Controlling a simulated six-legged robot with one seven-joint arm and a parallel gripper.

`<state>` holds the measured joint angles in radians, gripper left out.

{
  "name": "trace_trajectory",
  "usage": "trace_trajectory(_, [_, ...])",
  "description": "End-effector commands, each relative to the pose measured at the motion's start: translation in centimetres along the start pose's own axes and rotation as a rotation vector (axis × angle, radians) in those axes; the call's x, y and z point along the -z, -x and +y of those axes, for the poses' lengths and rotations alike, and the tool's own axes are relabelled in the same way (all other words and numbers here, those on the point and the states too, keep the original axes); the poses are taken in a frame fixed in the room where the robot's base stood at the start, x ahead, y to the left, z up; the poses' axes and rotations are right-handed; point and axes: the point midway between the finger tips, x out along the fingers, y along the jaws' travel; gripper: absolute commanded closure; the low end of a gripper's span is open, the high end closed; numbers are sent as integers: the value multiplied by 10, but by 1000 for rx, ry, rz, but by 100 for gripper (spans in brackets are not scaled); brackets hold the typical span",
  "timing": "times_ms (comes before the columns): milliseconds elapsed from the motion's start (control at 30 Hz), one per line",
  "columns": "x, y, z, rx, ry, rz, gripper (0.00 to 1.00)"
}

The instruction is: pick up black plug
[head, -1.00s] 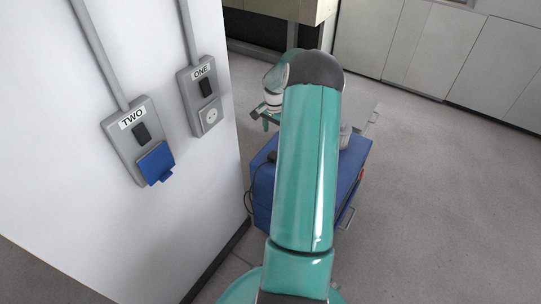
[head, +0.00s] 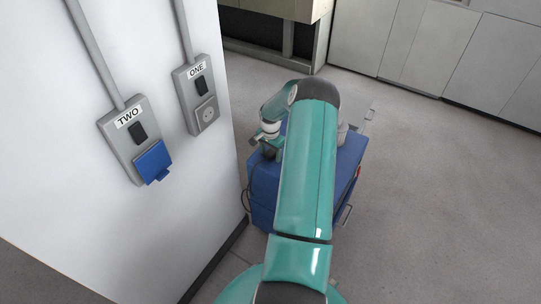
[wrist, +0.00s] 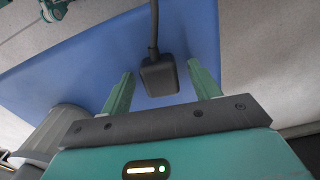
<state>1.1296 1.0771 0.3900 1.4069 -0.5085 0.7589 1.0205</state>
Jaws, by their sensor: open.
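The black plug (wrist: 158,76) is in the wrist view, with its black cable running up from it over the blue top of the cart (wrist: 75,70). My gripper (wrist: 160,80) is open, one green finger on each side of the plug, with gaps between plug and fingers. I cannot tell how far the plug is from the fingers in depth. In the head view my gripper (head: 268,145) is over the left part of the blue cart (head: 290,200), partly behind my arm. The plug cannot be made out there.
A white wall on the left carries socket box ONE (head: 200,95) and socket box TWO (head: 135,140), the latter with a blue cover. A grey cylindrical object (wrist: 55,128) stands at the lower left in the wrist view. Open floor (head: 430,200) lies to the right.

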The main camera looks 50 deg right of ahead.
Motion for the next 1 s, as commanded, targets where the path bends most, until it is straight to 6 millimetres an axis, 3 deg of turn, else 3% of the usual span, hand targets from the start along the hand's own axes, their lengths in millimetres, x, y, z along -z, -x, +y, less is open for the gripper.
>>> trace_trajectory(200, [0,0,0,1,0,1,38])
trace_trajectory(467, [0,0,0,1,0,1,89])
trace_trajectory(767, [0,1,0,1,0,1,90])
trace_trajectory(1000, [1,22,-1,2,0,4,90])
